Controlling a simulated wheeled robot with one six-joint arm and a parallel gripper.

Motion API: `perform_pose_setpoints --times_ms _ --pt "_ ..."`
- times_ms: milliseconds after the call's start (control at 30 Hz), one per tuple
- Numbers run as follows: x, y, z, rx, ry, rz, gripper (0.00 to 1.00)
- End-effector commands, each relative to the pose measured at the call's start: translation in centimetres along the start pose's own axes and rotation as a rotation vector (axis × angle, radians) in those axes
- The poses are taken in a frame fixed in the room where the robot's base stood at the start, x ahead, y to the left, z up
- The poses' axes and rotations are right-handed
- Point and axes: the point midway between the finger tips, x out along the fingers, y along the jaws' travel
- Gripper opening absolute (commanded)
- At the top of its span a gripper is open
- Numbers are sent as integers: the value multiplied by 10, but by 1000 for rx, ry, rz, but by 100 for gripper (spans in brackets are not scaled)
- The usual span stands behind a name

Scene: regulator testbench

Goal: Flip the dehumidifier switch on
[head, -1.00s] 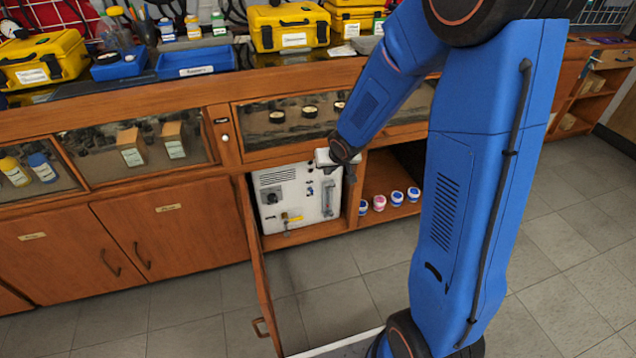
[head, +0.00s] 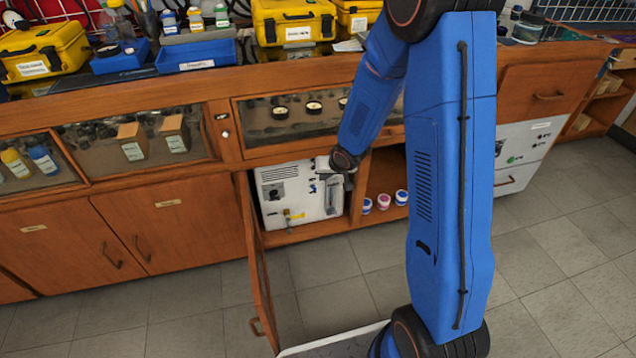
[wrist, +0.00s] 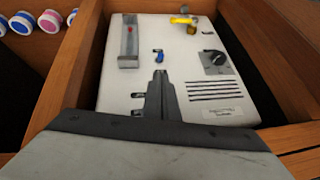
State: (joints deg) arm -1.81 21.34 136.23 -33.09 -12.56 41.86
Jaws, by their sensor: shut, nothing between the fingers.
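A white equipment panel (head: 295,190) sits inside the open cabinet bay, with its face towards me. It fills the wrist view (wrist: 185,130), turned upside down there. Its face carries a blue-tipped toggle (wrist: 158,57), two small dark toggles (wrist: 137,96) at the left of my fingers, a black knob (wrist: 216,62), a yellow valve handle (wrist: 184,20) and a clear flow tube (wrist: 129,42). I cannot read which switch is the dehumidifier's. My gripper (wrist: 160,76) is shut and empty, its tips close to the blue-tipped toggle; contact cannot be told. In the head view it covers the panel's upper right.
The cabinet door (head: 258,265) stands open at the left of the bay. Small jars (head: 383,201) stand on the shelf right of the panel. Wooden frame edges (wrist: 62,85) flank the panel. Yellow cases (head: 292,22) and blue trays (head: 197,55) are on the counter. The tiled floor (head: 190,315) is clear.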

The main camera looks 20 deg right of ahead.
Motion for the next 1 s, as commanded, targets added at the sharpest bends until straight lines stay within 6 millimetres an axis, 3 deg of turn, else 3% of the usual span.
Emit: perform_pose_setpoints --times_ms 233,733,1000 --pt "16 0 0 -1 -2 0 0" --pt "80 0 0 0 -1 0 0" --pt "98 0 0 0 -1 1 0"
